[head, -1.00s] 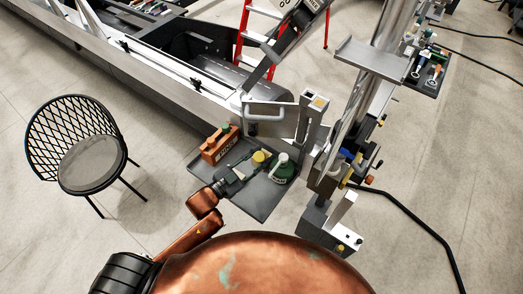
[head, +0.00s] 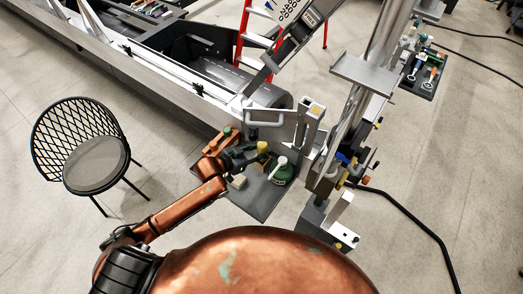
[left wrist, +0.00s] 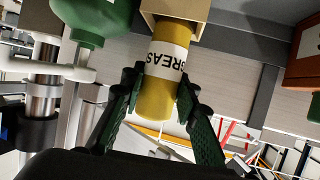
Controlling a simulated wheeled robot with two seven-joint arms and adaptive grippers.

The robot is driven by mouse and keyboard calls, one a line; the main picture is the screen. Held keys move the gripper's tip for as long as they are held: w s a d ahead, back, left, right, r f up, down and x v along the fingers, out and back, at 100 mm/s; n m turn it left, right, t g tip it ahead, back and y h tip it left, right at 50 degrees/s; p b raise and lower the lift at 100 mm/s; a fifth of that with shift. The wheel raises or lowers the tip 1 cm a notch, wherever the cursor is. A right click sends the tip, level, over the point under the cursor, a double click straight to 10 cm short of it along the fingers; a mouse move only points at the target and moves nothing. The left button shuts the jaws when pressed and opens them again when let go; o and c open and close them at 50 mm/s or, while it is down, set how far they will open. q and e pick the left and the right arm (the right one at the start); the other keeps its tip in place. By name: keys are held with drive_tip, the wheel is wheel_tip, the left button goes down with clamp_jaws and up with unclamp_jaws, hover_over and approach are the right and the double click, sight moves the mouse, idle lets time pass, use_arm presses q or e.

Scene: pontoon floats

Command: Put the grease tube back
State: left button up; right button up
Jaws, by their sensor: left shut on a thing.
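The grease tube (left wrist: 172,62) is a yellow cylinder with a white band lettered "GREAS" in the left wrist view. Its yellow end (head: 262,147) shows in the head view over the grey tray (head: 258,205). My left gripper (left wrist: 160,88) is shut on the tube, one dark green finger on each side. The tube's far end overlaps a beige block (left wrist: 195,10) at the top of that view; I cannot tell whether they touch. A small beige block (head: 238,182) also shows on the tray in the head view. My right gripper is not in view.
A green bottle (head: 281,174) with a white top stands right of the tube on the tray. An orange-brown box (head: 216,143) is at the tray's left, partly behind my arm. A steel stand (head: 310,120) rises close by. The tray's front is clear.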

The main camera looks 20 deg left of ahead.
use_arm(q)
drive_tip(key=shift+f+b, duration=0.3)
drive_tip(key=shift+f, duration=1.2)
clamp_jaws()
drive_tip(key=shift+f, duration=0.15)
drive_tip(key=o, duration=1.1)
unclamp_jaws()
drive_tip(key=shift+o, duration=0.2)
drive_tip(key=shift+s, duration=0.1)
drive_tip(key=shift+r, duration=0.2)
drive_tip(key=v, duration=1.2)
drive_tip(key=shift+b, duration=0.4)
